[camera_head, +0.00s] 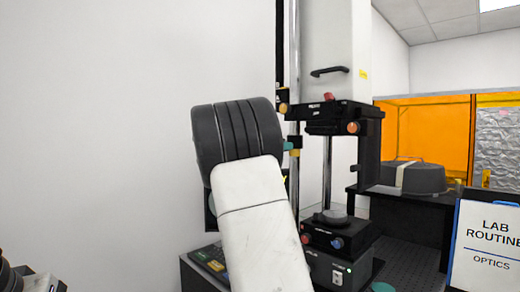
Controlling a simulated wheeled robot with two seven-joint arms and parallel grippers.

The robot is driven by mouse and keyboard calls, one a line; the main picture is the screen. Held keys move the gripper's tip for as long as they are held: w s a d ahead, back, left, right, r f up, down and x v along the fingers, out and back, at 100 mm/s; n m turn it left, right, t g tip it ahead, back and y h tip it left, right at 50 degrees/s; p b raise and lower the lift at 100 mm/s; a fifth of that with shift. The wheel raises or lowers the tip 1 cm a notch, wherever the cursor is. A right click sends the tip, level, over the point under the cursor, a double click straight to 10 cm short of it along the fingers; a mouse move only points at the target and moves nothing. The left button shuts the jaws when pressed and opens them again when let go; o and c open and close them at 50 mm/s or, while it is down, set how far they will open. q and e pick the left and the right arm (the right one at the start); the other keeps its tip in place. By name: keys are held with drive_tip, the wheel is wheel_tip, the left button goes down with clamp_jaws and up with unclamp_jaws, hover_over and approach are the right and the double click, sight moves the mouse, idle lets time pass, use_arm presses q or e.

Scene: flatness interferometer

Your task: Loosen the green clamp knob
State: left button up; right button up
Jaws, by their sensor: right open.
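A small teal-green knob (289,146) shows on the post of the tall interferometer (337,50), just right of my dark ribbed wrist. It looks like the clamp knob, partly covered on its left side. My right arm rises from the bottom centre, its white link and dark ribbed joint in front of the instrument's left side. My right gripper is mostly hidden behind this arm, so I cannot see its fingertips or whether they touch the knob. Only a dark bit of my left arm shows at the lower left corner; its gripper is out of view.
A grey round case (411,177) and a LAB ROUTINE sign (487,245) stand at right. The left wall area is clear.

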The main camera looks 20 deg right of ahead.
drive_tip(key=shift+w+d, duration=0.25)
drive_tip(key=shift+d, duration=0.35)
clamp_jaws()
